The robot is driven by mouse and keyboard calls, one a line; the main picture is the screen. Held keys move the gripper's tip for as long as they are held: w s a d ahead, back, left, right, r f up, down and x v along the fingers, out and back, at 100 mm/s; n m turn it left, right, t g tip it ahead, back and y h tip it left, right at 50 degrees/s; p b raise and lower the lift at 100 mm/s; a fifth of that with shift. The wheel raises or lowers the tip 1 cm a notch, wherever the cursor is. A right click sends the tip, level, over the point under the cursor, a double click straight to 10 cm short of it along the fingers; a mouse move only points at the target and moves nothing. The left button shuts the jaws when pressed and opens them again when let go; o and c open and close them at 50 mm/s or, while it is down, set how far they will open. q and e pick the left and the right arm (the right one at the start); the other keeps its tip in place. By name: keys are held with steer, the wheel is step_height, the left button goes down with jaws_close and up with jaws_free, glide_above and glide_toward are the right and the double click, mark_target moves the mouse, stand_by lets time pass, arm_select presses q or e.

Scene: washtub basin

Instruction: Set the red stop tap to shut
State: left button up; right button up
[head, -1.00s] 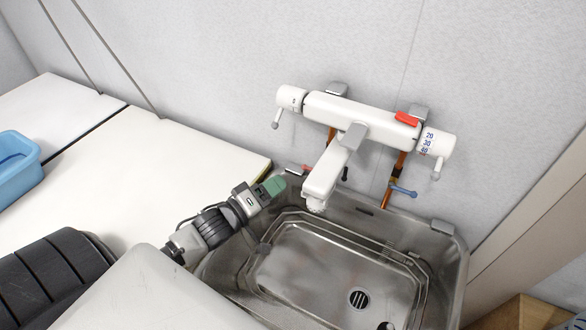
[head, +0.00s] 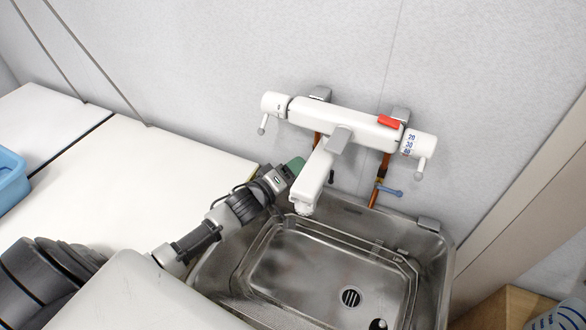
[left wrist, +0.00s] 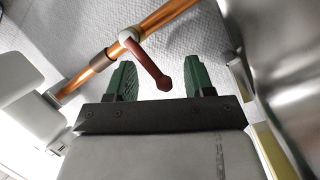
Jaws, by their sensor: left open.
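In the left wrist view the red stop tap (left wrist: 150,63) has a dark red lever on a pale hub, on a copper pipe (left wrist: 88,76). The lever stands out crosswise to the pipe. My left gripper (left wrist: 160,66) is open, with its green fingers on either side of the lever's end; a gap shows on both sides. In the head view my left gripper (head: 296,165) is beside the white spout, and the red lever is hidden there. My right gripper is not in view.
A white mixer tap (head: 345,118) with a bright red button (head: 389,122) is on the wall. A blue lever (head: 389,191) is on the right pipe. The steel basin (head: 440,245) lies below, with a white worktop (head: 150,185) on the left.

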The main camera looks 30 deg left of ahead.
arm_select(q)
steer(key=shift+s, duration=0.1)
steer(key=c, duration=0.9)
steer(key=shift+r+m+p, duration=0.2)
steer(key=shift+m+p, duration=0.1)
steer(key=shift+p, duration=0.3)
steer(key=shift+c, duration=0.2)
steer(key=shift+o, duration=0.2)
steer(key=shift+m+g+p, duration=0.3)
steer(key=shift+p, duration=0.1)
steer(key=shift+f, duration=0.1)
steer(key=o, duration=0.9)
